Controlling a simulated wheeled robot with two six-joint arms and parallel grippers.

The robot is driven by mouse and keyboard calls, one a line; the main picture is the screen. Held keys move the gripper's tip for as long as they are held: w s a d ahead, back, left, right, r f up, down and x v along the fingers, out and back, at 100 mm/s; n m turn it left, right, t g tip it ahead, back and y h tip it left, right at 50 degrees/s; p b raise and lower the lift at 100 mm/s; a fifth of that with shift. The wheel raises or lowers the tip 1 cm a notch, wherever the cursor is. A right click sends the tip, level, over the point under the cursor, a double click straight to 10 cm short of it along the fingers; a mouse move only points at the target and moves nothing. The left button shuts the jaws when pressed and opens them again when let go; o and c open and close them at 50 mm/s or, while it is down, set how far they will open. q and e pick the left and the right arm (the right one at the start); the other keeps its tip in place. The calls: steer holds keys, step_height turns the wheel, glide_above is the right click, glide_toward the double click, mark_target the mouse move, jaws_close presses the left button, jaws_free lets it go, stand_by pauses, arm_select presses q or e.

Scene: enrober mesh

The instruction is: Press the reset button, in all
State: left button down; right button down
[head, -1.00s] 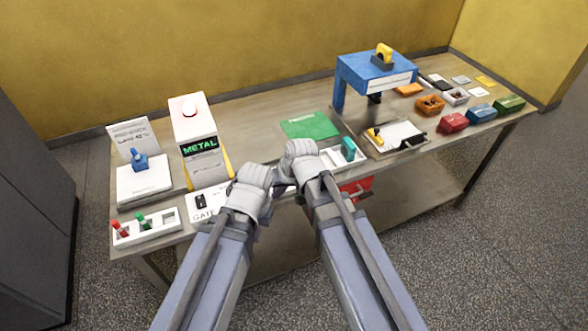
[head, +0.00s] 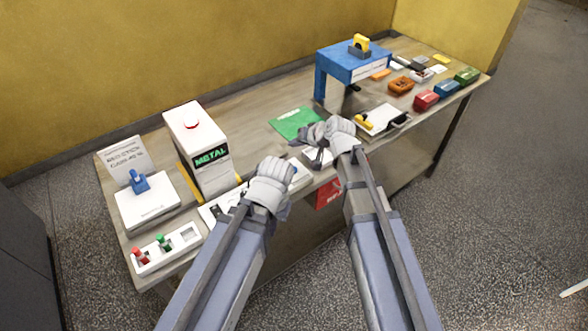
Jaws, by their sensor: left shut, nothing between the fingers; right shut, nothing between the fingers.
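A white box (head: 215,177) stands left of the table's middle, with a dark display reading METAL in green letters. A round red button (head: 192,125) is on its top. I cannot read a label naming any button as reset. My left gripper (head: 288,173) is shut and empty over the table's front edge, right of the box and apart from it. Its fingers are mostly hidden by my wrist. My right gripper (head: 310,133) is shut and empty farther right and back, near a green sheet (head: 293,122).
A white tray (head: 190,234) with red and green pegs lies front left. Behind it are a white pad (head: 150,207) with a blue piece and a sign (head: 124,155). A blue arch (head: 353,64) stands at the back right, with several small bins beyond. A red bin (head: 328,193) shows below the tabletop.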

mark_target(295, 171)
steer(key=shift+a+f, duration=0.1)
steer(key=shift+f, duration=0.1)
step_height(295, 171, down, 8)
steer(key=b, duration=0.8)
steer(key=shift+f+b, duration=0.25)
steer(key=shift+b, duration=0.15)
stand_by(1.3)
steer(key=shift+f+b, duration=0.4)
steer(key=shift+f+b, duration=0.45)
steer(key=shift+b, duration=0.05)
stand_by(0.5)
steer(key=shift+r, duration=0.15)
steer(key=shift+r+p, duration=0.75)
steer(key=shift+p, duration=0.15)
steer(key=shift+r, duration=0.1)
